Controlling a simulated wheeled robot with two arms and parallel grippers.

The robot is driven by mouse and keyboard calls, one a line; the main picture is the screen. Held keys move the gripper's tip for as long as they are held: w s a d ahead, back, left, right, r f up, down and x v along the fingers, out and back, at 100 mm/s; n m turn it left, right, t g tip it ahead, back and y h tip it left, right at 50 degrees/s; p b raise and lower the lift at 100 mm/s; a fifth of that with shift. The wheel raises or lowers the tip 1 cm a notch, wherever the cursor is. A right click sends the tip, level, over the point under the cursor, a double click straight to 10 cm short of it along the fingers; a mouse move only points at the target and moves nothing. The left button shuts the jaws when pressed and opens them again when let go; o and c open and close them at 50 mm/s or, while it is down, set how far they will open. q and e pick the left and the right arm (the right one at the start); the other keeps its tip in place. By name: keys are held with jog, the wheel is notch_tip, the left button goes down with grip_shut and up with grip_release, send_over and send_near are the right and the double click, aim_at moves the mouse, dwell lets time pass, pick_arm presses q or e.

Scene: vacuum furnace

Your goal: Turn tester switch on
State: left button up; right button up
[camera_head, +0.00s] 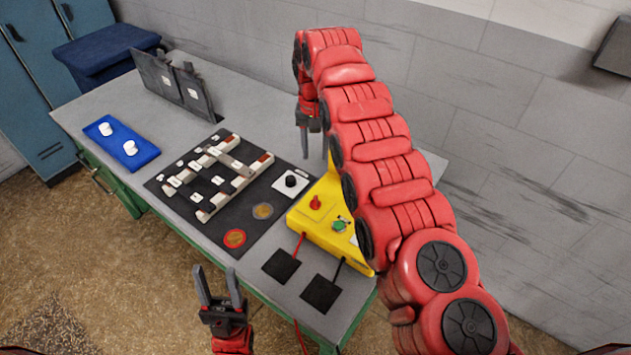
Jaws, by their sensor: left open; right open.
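The yellow tester box (312,226) sits near the right end of the grey table, partly hidden behind my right arm. On its top are a red knob (315,203) and a green round part (339,225); which of these is the switch, and its setting, I cannot tell. My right gripper (314,148) is open and empty, pointing down above and behind the box, apart from the red knob. My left gripper (218,287) is open and empty, in front of the table's near edge, with its fingers pointing up.
A black board (222,222) with white blocks lies left of the tester. A small black knob (291,180) on a white plate is beside it. Two black pads (281,266) lie in front, with red and black leads. A blue tray (104,146) holds two white cylinders.

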jog(key=b, duration=0.6)
send_over(315, 201)
notch_tip(315, 201, down, 6)
notch_tip(315, 201, down, 9)
jog(key=p, duration=0.3)
jog(key=shift+f, duration=0.2)
jog(key=shift+w+f, duration=0.1)
jog(key=shift+f, duration=0.8)
grip_shut()
